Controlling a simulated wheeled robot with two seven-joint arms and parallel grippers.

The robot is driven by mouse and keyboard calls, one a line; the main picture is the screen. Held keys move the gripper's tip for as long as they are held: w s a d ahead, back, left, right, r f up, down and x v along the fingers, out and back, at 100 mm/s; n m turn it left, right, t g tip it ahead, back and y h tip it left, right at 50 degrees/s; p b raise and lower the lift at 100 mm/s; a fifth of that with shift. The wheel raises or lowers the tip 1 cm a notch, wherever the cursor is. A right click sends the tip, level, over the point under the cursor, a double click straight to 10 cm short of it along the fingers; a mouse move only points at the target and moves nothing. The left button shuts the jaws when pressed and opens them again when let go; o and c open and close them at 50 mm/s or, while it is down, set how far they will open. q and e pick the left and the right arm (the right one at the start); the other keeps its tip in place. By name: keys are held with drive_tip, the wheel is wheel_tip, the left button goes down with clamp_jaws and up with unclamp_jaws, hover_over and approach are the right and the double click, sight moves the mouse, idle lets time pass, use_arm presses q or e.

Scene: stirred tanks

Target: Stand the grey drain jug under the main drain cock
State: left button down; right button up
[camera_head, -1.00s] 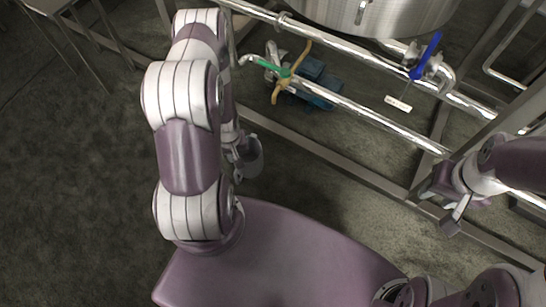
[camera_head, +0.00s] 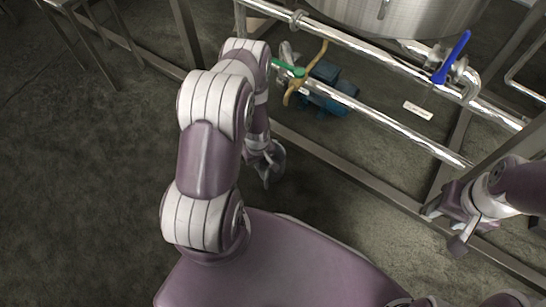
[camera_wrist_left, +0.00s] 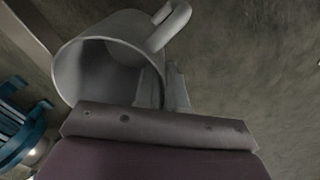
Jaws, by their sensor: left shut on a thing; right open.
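The grey drain jug (camera_wrist_left: 105,62) is in my left gripper. In the left wrist view its open mouth and looped handle show, with the gripper body along its lower edge. In the head view the jug (camera_head: 274,167) is small and partly hidden behind my left arm. My left gripper (camera_head: 262,158) is shut on it, low over the floor, near the frame rail. A blue-handled valve (camera_head: 450,60) sits on the pipe below the tank. A green-handled valve (camera_head: 287,68) is further left. I cannot tell which is the main drain cock. My right gripper (camera_head: 448,226) is open and empty.
A steel tank (camera_head: 390,14) stands above shiny pipes (camera_head: 405,134). A blue pump (camera_head: 330,90) lies under them beside a yellow-brown pipe piece. A white label (camera_head: 418,110) is below the blue handle. A steel floor rail (camera_head: 330,158) runs in front. The left floor is clear.

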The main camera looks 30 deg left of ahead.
use_arm(q)
drive_tip(key=w+b, duration=0.1)
drive_tip(key=w, duration=0.2)
drive_tip(key=w+b, duration=0.1)
drive_tip(key=w, duration=0.2)
drive_tip(key=shift+d+f, duration=0.1)
drive_tip(key=shift+d, duration=0.1)
drive_tip(key=f+b, duration=0.2)
drive_tip(key=w+f+b, duration=0.1)
drive_tip(key=b, duration=0.1)
drive_tip(key=shift+f, duration=0.4)
drive_tip(key=shift+r+p, duration=0.3)
drive_tip(key=shift+f, duration=0.2)
drive_tip(key=c, duration=1.2)
unclamp_jaws()
wheel_tip(320, 180, up, 12)
drive_tip(key=p, duration=0.8)
drive_tip(key=shift+r, duration=0.2)
drive_tip(key=shift+s, duration=0.1)
